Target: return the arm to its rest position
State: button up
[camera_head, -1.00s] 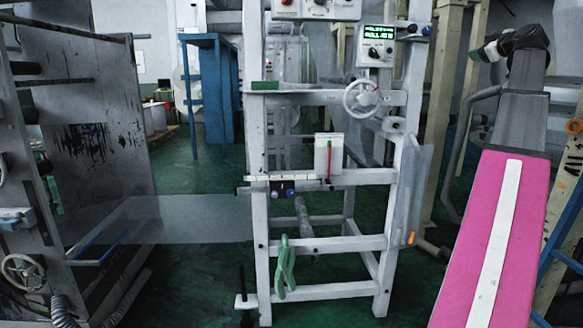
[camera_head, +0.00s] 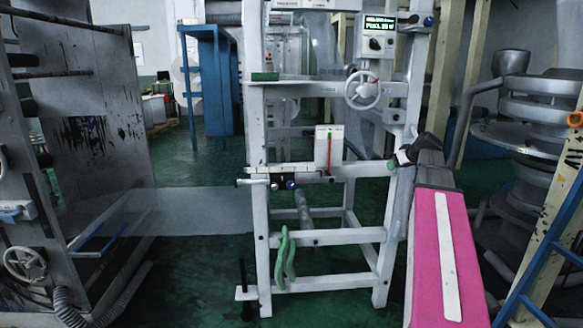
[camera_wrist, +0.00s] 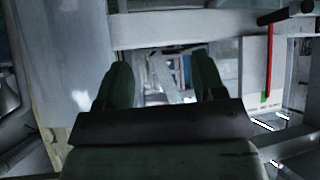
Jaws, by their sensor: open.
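My arm reaches up from the lower right in the head view, with a pink link (camera_head: 437,255) carrying a white stripe. It is bent at a dark joint beside the right post of the white frame (camera_head: 320,239). My gripper (camera_head: 399,158) is small there, close in the picture to that post, and I cannot tell whether they touch. In the wrist view my gripper (camera_wrist: 161,75) shows two dark green fingers spread apart. Nothing is between them; a blurred pale background shows through the gap.
The frame carries a handwheel (camera_head: 362,90), a lit display box (camera_head: 377,37) and a white panel with a red tube (camera_head: 329,149). The panel also shows right in the wrist view (camera_wrist: 255,68). A blue ladder (camera_head: 549,240) and round grey machine (camera_head: 535,110) stand right. Green floor lies left.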

jog(key=s+a+f+m+g, duration=0.1)
jog(key=s+a+f+g, duration=0.15)
jog(key=a+f, duration=0.35)
jog(key=s+a+f+g, duration=0.1)
jog(key=s+a+f, duration=0.25)
jog(key=f, duration=0.55)
jog(key=s+a+f+m+g, duration=0.1)
jog(key=s+a+f+g, duration=0.2)
jog(key=f, duration=0.4)
jog(key=s+a+f+m+g+h, duration=0.1)
jog(key=s+a+f, duration=0.4)
jog(key=s+f, duration=0.2)
jog(key=s+a+f+m+g+h, duration=0.1)
jog(key=s+a+f+g, duration=0.1)
jog(key=s+a+f, duration=0.3)
jog(key=s+f, duration=0.3)
jog(key=shift+s+h, duration=0.25)
jog(key=shift+h, duration=0.15)
